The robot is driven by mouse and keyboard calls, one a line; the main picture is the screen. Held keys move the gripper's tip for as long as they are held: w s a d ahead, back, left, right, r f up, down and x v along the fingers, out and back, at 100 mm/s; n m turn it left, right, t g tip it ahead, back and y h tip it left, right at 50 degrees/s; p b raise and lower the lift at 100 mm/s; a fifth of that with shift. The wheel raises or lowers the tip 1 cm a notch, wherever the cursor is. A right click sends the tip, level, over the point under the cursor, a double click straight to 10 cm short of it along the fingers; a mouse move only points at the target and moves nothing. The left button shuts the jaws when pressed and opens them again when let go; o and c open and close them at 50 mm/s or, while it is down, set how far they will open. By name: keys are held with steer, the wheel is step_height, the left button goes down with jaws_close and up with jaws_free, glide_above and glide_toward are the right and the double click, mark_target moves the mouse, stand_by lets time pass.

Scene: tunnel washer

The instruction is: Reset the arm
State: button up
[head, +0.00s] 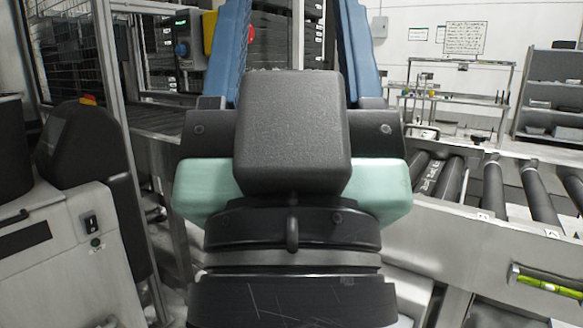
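My gripper is not in view, and I cannot see whether it is open or shut. Dark, teal and blue parts of my own body fill the middle of the head view and hide what lies behind and below them. No object held by me shows.
A roller conveyor (492,188) with a metal frame runs along the right. A white machine (66,262) with a switch stands close on the left. A mesh fence (72,62) stands behind it. A grey shelf unit (550,95) is at the back right.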

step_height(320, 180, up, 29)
steer(key=p, duration=2.6)
steer(key=shift+p, duration=0.3)
